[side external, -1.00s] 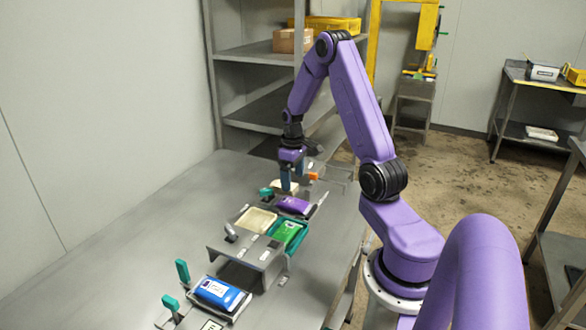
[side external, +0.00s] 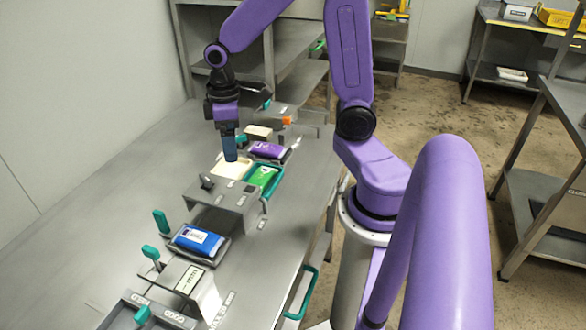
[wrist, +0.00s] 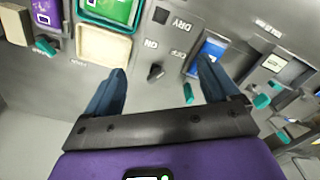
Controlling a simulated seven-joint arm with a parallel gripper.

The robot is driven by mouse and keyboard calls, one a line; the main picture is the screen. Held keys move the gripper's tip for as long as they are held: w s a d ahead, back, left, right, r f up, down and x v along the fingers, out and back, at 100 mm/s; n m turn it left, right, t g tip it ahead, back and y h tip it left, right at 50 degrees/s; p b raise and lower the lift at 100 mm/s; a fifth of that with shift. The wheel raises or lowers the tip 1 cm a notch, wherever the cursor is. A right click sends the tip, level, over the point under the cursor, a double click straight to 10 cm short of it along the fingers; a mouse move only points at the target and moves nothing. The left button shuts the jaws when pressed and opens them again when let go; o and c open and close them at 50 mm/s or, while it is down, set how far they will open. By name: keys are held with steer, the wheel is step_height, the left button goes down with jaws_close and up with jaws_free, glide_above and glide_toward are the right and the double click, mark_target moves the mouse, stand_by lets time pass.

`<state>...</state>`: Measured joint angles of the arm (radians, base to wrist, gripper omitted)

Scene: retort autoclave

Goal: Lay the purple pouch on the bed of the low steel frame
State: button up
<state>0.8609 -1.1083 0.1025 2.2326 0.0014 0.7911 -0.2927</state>
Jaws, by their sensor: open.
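The purple pouch (side external: 268,150) lies flat near the far end of the bench on a dark grey low support, beyond the green pouch. In the wrist view the purple pouch (wrist: 45,12) is at the top left, partly cut off. My gripper (side external: 229,152) is open and empty, fingers pointing down, above the area of the cream tray (side external: 231,168). In the wrist view my gripper (wrist: 160,72) has its fingers wide apart with nothing between them. Several low steel fixtures stand on the bench; I cannot tell for sure which is the low steel frame.
A raised steel housing (side external: 232,203) with a dark knob carries the cream tray and a teal tray with a green pouch (side external: 262,176). A blue pouch (side external: 198,240) lies nearer, beside teal levers (side external: 161,222). Bare bench (side external: 90,190) is free at left.

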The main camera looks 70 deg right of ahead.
steer(key=s+a+r+n, duration=0.1)
steer(key=s+a+n, duration=0.2)
steer(key=s, duration=0.6)
steer(key=s+a+r+n, duration=0.2)
steer(key=s+a, duration=0.3)
steer(key=s, duration=0.4)
steer(key=shift+s+a+n, duration=0.4)
steer(key=shift+n, duration=0.3)
